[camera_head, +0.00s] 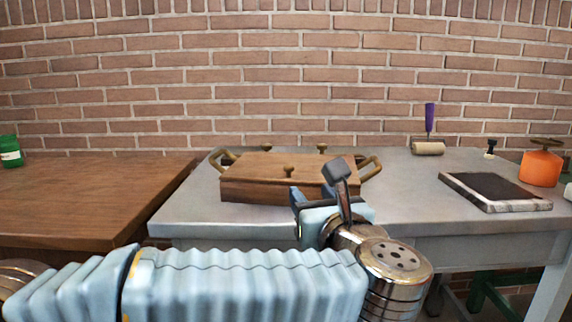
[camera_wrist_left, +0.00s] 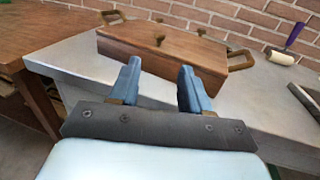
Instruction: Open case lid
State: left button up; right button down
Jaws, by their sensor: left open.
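The wooden case (camera_head: 245,188) sits on the grey table with its lid down. The lid has a small round knob (camera_head: 289,171) near its front, and the case has curved brass-coloured handles at its sides. The case (camera_wrist_left: 150,48) and the knob (camera_wrist_left: 160,39) also show in the left wrist view. My left gripper (camera_head: 312,197) is in front of the case's right half, its blue fingers apart and empty. In the left wrist view the fingers (camera_wrist_left: 158,75) point toward the case front, with a gap between them. My right gripper is not in view.
A brown wooden table (camera_head: 80,195) adjoins the grey table (camera_head: 185,210) at left. A roller with a purple handle (camera_head: 429,120), a dark slab (camera_head: 495,188) and an orange can (camera_head: 540,168) stand at right. A brick wall closes the back.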

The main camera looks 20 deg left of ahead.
aim_at(290, 167)
pick_arm(q)
jog(key=p+x, duration=0.2)
jog(key=x, duration=1.2)
jog(key=shift+p, duration=0.35)
jog(key=shift+c, duration=0.3)
grip_shut()
